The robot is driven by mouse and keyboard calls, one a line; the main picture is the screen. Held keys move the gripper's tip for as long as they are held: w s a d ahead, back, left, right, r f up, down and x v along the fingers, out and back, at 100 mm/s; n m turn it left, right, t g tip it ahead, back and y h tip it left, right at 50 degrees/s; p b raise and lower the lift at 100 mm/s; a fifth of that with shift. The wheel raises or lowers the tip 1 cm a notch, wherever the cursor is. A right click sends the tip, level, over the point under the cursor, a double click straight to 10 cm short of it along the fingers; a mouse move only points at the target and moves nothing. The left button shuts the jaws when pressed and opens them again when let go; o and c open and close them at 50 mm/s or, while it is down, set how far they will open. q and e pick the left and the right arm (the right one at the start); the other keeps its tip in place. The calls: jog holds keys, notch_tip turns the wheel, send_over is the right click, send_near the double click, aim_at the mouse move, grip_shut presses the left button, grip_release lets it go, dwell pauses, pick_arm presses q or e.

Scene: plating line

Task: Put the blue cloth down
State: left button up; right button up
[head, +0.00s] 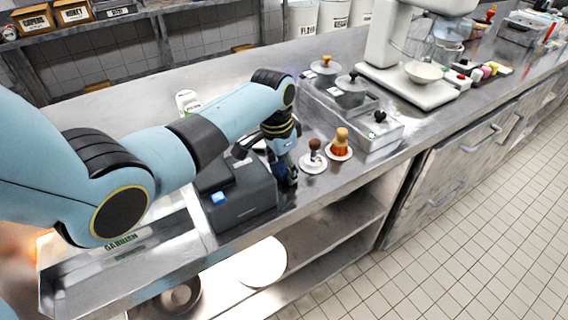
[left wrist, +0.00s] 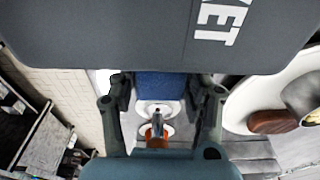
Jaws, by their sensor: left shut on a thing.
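My left gripper (head: 287,180) points down beside the right side of a dark grey ticket machine (head: 243,199), close to the front edge of the steel counter (head: 322,188). In the left wrist view, the left gripper (left wrist: 163,100) is shut on the blue cloth (left wrist: 160,86), a textured blue piece between its two fingers. In the head view the cloth is mostly hidden by the fingers, and I cannot tell whether it touches the counter. My right gripper is in neither view.
Two small white plates with plated food, one brown-topped (head: 314,161) and one orange (head: 340,145), stand just right of the gripper. Behind them is a steel unit with lidded pots (head: 351,90). A mixer and scale stand farther right. Open shelves lie below the counter.

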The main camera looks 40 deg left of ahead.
pick_arm(q)
jog(key=shift+f, duration=0.35)
jog(key=shift+s+d+f+b, duration=0.1)
jog(key=shift+s+f+b, duration=0.1)
jog(key=shift+b, duration=0.1)
jog(key=o, duration=1.1)
jog(key=shift+w+f, duration=0.1)
jog(key=shift+f, duration=0.1)
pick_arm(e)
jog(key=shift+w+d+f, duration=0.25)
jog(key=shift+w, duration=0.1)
